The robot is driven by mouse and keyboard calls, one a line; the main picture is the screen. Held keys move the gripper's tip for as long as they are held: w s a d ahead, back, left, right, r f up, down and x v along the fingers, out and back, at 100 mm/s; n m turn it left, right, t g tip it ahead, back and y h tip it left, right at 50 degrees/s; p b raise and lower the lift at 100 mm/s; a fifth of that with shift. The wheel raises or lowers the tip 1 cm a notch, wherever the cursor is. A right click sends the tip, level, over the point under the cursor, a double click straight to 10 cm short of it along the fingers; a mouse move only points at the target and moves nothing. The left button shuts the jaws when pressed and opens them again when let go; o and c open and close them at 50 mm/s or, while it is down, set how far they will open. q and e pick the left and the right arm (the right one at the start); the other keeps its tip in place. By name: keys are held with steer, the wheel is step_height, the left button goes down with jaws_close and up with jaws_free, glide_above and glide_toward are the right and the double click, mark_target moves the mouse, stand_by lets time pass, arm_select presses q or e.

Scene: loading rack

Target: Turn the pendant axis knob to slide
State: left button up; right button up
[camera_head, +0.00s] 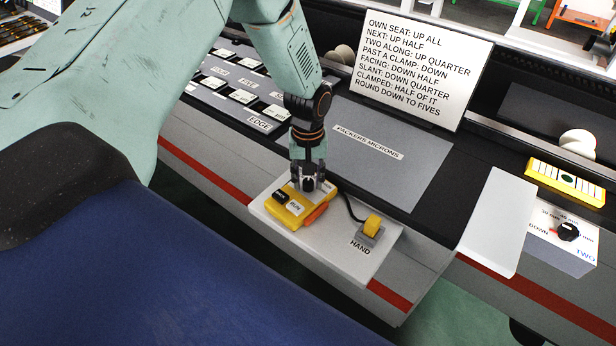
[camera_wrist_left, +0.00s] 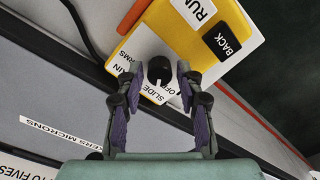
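The yellow pendant (camera_head: 290,217) lies on a pale shelf, with a white RUN button and a black BACK button. It fills the top of the left wrist view (camera_wrist_left: 178,32). Its dark round axis knob (camera_wrist_left: 159,68) sits on a white label plate with SLIDE, OFF and a partly hidden word ending in ARMS. The knob's pale mark points down in that view, near SLIDE and OFF; I cannot tell exactly which. My left gripper (camera_head: 308,180) is over the knob end of the pendant. Its fingers (camera_wrist_left: 156,76) stand open either side of the knob, with gaps showing. My right gripper is not in view.
A yellow switch (camera_head: 372,224) on a grey block marked HAND sits right of the pendant, with a black cable beside it. A sign (camera_head: 421,66) stands behind. A box with another dark knob (camera_head: 568,231) is at the far right. The PACKERS MICRONS panel (camera_head: 390,150) is clear.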

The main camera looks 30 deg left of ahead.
mark_target(308, 181)
arm_select(q)
jaws_close()
steer(key=shift+m+p, duration=0.35)
steer(key=shift+m, duration=1.05)
steer(key=shift+o, duration=1.7)
jaws_free()
step_height(308, 181, up, 12)
